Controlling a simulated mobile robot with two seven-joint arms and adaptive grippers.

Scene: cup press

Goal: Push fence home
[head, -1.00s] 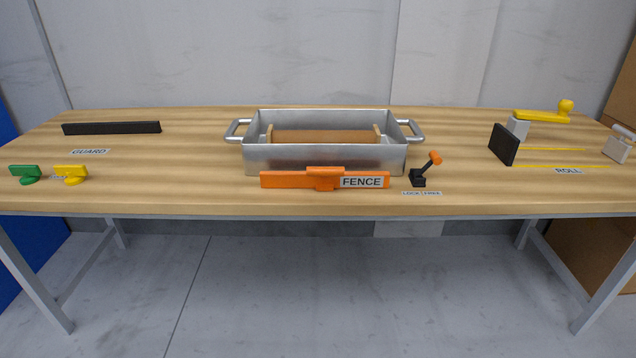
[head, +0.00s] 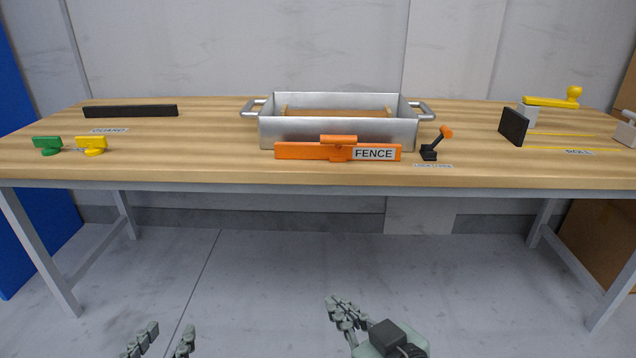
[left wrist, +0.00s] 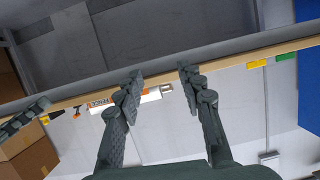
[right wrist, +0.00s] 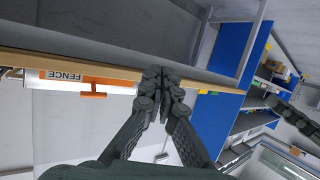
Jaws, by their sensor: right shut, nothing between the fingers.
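The orange fence (head: 310,152), with a raised orange handle and a FENCE label, stands upright along the front of the metal tray (head: 335,133) on the table. The fence also shows in the right wrist view (right wrist: 110,80), and partly behind a finger in the left wrist view. A black lock lever with an orange knob (head: 446,132) stands just right of the fence. My left gripper (head: 163,342) is open and empty, low in front of the table. My right gripper (head: 345,312) is shut and empty, also in front of and below the table edge, apart from the fence.
The table's front edge (head: 230,180) lies between my grippers and the fence. A black guard bar (head: 130,111) and green (head: 47,146) and yellow (head: 91,145) knobs are at left. A black plate (head: 513,126) and yellow crank (head: 552,101) are at right. Tabletop in between is clear.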

